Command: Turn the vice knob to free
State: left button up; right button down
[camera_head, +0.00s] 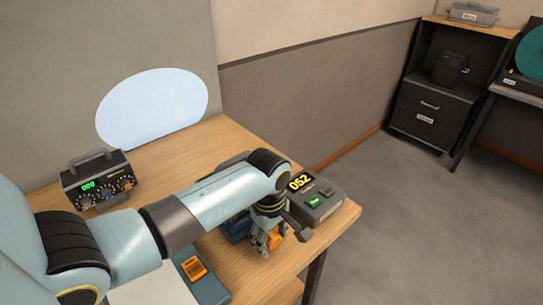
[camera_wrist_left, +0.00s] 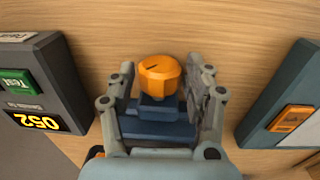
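The vice shows in the left wrist view as a dark blue body (camera_wrist_left: 158,125) with an orange faceted knob (camera_wrist_left: 160,77) on top, which bears a dark pointer line. My left gripper (camera_wrist_left: 160,85) is open, with one finger on each side of the knob; I see gaps between the fingers and the knob. In the head view my left gripper (camera_head: 262,240) points down over the vice near the table's right front, and my arm hides most of the vice. My right gripper is in neither view.
A grey box (camera_head: 318,203) reading 052 with a green button stands close beside the gripper. A blue-grey panel (camera_head: 205,285) with an orange switch lies on the other side. A control box (camera_head: 97,180) reading 000 stands at the table's left. Bare wooden tabletop (camera_head: 165,155) lies behind my arm.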

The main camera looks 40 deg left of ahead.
pick_arm(q)
jog(key=c, duration=0.8)
jog(key=shift+s+r+t+p, duration=0.15)
jog(key=shift+s+t+p, duration=0.2)
jog(key=shift+t+p, duration=0.5)
jog(key=shift+f+t+p, duration=0.25)
jog(key=shift+t+p, duration=0.05)
jog(key=shift+t, duration=0.95)
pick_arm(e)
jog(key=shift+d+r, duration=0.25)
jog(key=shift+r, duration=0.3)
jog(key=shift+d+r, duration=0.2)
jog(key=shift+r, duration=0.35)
pick_arm(q)
jog(key=o, duration=1.2)
jog(key=shift+c, duration=0.2)
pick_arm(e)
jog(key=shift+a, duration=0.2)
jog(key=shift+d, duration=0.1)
